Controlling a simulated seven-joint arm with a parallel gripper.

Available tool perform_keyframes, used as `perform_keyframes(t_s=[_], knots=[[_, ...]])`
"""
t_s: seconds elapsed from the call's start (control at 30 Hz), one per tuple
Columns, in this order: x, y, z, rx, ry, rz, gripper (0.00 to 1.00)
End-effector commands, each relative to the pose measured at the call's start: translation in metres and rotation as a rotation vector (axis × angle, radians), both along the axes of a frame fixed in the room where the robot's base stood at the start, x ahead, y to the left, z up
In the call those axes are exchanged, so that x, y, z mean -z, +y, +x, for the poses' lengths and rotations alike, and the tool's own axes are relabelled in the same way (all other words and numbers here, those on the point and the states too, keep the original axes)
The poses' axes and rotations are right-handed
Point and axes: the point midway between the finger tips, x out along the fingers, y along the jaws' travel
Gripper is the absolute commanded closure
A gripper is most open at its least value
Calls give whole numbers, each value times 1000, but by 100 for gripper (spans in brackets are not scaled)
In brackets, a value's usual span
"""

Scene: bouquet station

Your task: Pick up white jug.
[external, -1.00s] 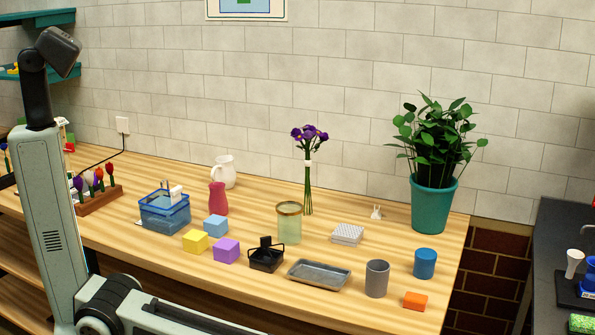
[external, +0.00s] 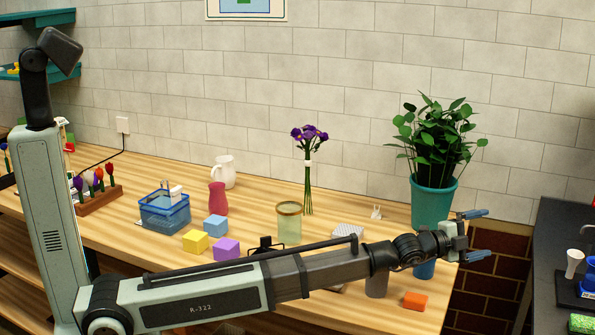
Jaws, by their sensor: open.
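The white jug (external: 224,171) stands upright at the back of the wooden table, left of the middle, close to the tiled wall. Its handle is on the left side. A dark pink vase (external: 218,198) stands just in front of it and hides a little of its base. My gripper (external: 482,234) is at the far right, over the table's right end, far from the jug. Its two blue-grey fingers are spread apart and point right, with nothing between them.
Near the jug are a blue basket (external: 164,212), a blue block (external: 215,226) and a green glass jar (external: 289,224). Purple flowers (external: 309,135) stand mid-table. A potted plant (external: 434,203) stands at the right. My arm crosses the front, covering several items.

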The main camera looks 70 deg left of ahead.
Motion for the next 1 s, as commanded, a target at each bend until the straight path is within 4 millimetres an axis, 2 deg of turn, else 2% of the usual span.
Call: perform_keyframes(t_s=[0.03,0.1,0.27,0.4,0.47,0.7,1.0], knots=[[-15,30,1,-30,-27,-16,0],[-34,65,0,-62,-64,-39,0],[-76,144,-8,-128,-149,-83,0],[-112,211,-23,-176,-222,-113,0],[-127,238,-31,-194,-252,-124,0],[-184,341,-75,-255,-369,-151,0],[-251,449,-149,-303,-495,-158,0]])
